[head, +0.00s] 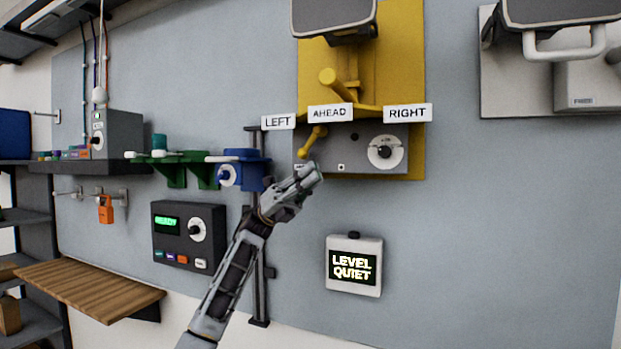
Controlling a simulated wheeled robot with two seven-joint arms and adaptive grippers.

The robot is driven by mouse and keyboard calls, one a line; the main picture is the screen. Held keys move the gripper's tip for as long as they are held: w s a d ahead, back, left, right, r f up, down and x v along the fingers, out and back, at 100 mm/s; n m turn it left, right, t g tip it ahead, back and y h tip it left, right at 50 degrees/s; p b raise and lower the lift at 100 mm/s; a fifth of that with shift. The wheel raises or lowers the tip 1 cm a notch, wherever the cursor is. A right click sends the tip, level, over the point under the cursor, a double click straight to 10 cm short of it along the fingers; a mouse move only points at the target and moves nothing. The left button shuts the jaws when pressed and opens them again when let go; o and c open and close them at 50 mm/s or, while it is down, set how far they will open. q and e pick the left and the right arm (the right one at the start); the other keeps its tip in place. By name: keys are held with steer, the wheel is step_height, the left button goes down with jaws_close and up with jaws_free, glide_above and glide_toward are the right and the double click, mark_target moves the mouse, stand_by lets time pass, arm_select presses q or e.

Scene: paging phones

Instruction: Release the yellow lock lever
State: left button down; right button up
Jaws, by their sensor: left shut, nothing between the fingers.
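The yellow lock lever (317,133) is a short rod with a round knob at its lower left end. It sits on the left part of the grey box front, below the LEFT and AHEAD signs. The yellow panel (403,60) behind it also carries a thicker yellow handle (331,80) above the AHEAD sign. My left gripper (313,172) is shut and empty, just below the lever's knob; I cannot tell whether they touch. My right gripper is not in view.
A dial (385,152) is on the grey box right of the lever. A blue bracketed device (243,170) is close left of my gripper. A LEVEL QUIET display (354,266) hangs below. A control box (188,236) and wooden shelf (88,288) are at lower left.

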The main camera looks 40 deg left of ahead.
arm_select(q)
steer(key=v, duration=1.2)
steer(key=shift+a, duration=0.15)
steer(key=shift+s, duration=0.1)
stand_by(0.4)
